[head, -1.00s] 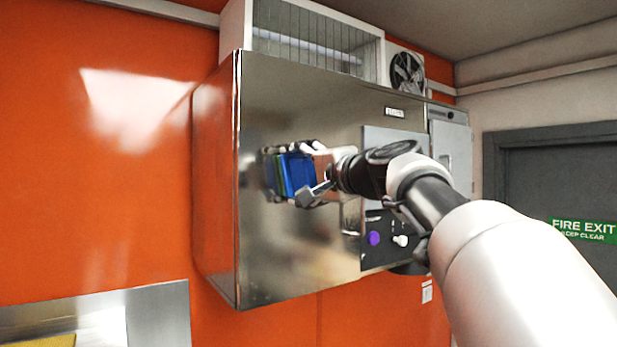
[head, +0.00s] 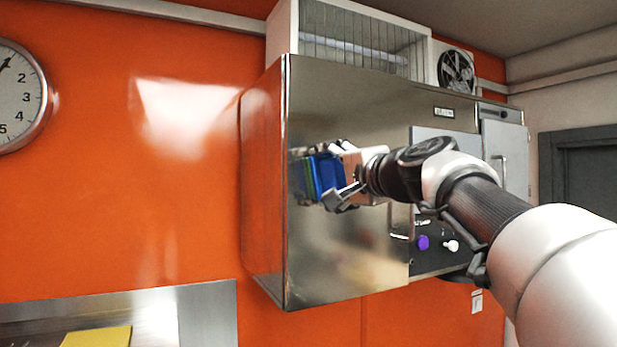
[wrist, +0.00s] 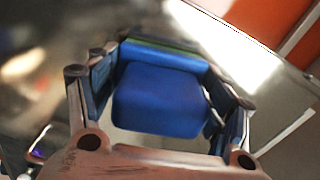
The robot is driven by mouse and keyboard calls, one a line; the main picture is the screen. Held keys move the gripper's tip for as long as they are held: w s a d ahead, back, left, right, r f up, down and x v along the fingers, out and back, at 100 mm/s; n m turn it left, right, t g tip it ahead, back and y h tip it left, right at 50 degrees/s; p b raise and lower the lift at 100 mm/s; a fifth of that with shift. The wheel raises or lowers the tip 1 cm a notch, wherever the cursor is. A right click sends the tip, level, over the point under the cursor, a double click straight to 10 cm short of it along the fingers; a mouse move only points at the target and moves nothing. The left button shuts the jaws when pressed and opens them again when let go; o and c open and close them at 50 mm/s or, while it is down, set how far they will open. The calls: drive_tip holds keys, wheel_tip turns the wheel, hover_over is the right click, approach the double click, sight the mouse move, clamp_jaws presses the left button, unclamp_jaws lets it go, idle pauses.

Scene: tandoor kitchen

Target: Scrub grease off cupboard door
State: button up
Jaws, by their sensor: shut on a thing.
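The cupboard door (head: 350,115) is a shiny metal front on a box mounted on the orange wall. My gripper (head: 329,177) is shut on a blue scrubber (head: 326,172) with a thin green layer on its door side. In the wrist view my gripper (wrist: 168,85) has a finger on each side of the blue scrubber (wrist: 160,100). The green layer is at or very near the metal, close to its reflection; contact is not clear. Blurred brown patches show on the metal in the wrist view; I cannot tell grease from reflection.
A panel with a purple knob (head: 423,242) and a white knob (head: 451,246) is below my wrist. A wire rack (head: 365,40) and a fan (head: 456,70) are above. A metal surface (head: 205,310) with a yellow item (head: 97,338) is lower left. A clock (head: 18,95) hangs left.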

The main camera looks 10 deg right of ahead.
drive_tip(key=shift+b+v, duration=1.25)
drive_tip(key=shift+v, duration=1.7)
drive_tip(key=shift+b+v, duration=0.6)
drive_tip(key=shift+v, duration=0.85)
drive_tip(key=shift+r, duration=0.1)
